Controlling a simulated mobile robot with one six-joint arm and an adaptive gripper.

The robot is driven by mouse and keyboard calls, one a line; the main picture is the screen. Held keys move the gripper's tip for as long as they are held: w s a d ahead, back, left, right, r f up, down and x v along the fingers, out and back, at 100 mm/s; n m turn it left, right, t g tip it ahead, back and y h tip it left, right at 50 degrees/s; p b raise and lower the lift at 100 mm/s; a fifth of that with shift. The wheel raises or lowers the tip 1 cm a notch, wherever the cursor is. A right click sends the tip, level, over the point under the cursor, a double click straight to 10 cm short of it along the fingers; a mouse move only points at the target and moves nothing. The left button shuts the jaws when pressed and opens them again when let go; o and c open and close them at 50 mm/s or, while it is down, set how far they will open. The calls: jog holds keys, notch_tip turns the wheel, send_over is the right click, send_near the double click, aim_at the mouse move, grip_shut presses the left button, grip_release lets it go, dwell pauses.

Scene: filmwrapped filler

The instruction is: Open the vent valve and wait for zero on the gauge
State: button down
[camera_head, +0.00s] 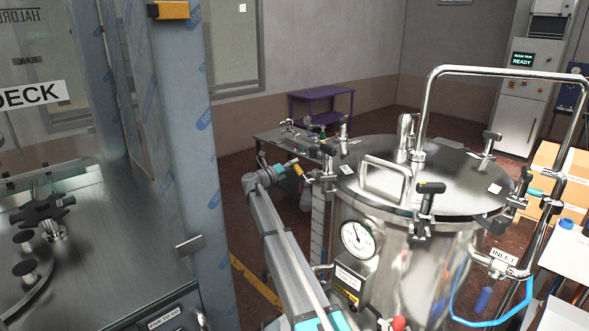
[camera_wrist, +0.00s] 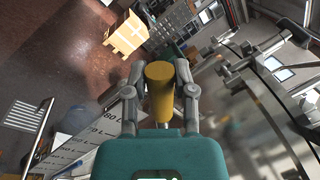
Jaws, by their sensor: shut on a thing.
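A steel pressure vessel (camera_head: 410,265) with a clamped round lid (camera_head: 445,180) stands right of centre in the head view. A round white gauge (camera_head: 358,238) with a dark needle is on its front; its figures are too small to read. A yellow handle (camera_head: 297,169) sticks out at the lid's left side, beside a dark clamp. I cannot tell for sure that it is the vent valve. My gripper (camera_head: 284,170) reaches up to it from the lower middle. In the wrist view my gripper (camera_wrist: 160,78) is shut on the yellow handle (camera_wrist: 160,96), one finger on each side.
Black-knobbed clamps (camera_head: 424,205) ring the lid, and a bent steel pipe (camera_head: 430,95) rises behind it. A filmed post (camera_head: 180,150) and steel bench (camera_head: 110,240) stand left. Cardboard boxes (camera_head: 547,165) are at right. A purple table (camera_head: 320,105) stands at the back.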

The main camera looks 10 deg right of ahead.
jog(key=shift+w+a+f+n+t+y+b, duration=0.1)
jog(key=shift+w+f+n+t+b, duration=0.15)
jog(key=shift+f+n+b, duration=0.65)
jog(key=shift+w+a+f+n+t+y+b, duration=0.15)
jog(key=shift+f+n+t+b, duration=0.3)
jog(key=shift+n, duration=0.85)
jog(key=shift+w+a+f+n+t+y+b, duration=0.1)
jog(key=shift+w+f+n+t+b, duration=0.1)
jog(key=shift+f+n+b, duration=0.7)
jog(key=shift+r, duration=0.15)
jog(key=c, duration=0.5)
grip_release()
jog(key=shift+d, duration=0.15)
jog(key=shift+c, duration=0.2)
jog(key=shift+o, duration=0.5)
jog(key=shift+n, duration=0.3)
